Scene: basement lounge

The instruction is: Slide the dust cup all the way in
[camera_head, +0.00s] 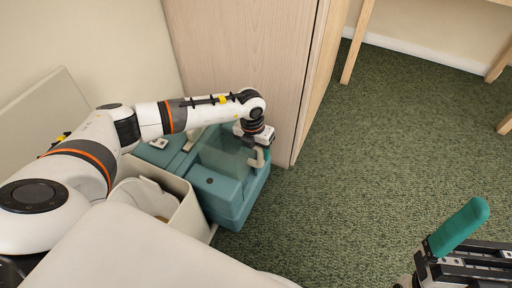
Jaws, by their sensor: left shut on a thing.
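The dust cup (222,155) seems to be the teal, partly see-through part of a teal and cream appliance (228,207) on the floor. A pale handle (256,160) stands at its right side. My left gripper (262,150) points down at this handle and is shut on it; its fingers are small and partly hidden. How far the cup sits in the appliance cannot be told from here.
A wooden cabinet (240,50) stands right behind the appliance. The green carpet (370,150) to the right is clear. Wooden furniture legs (357,42) stand at the far right.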

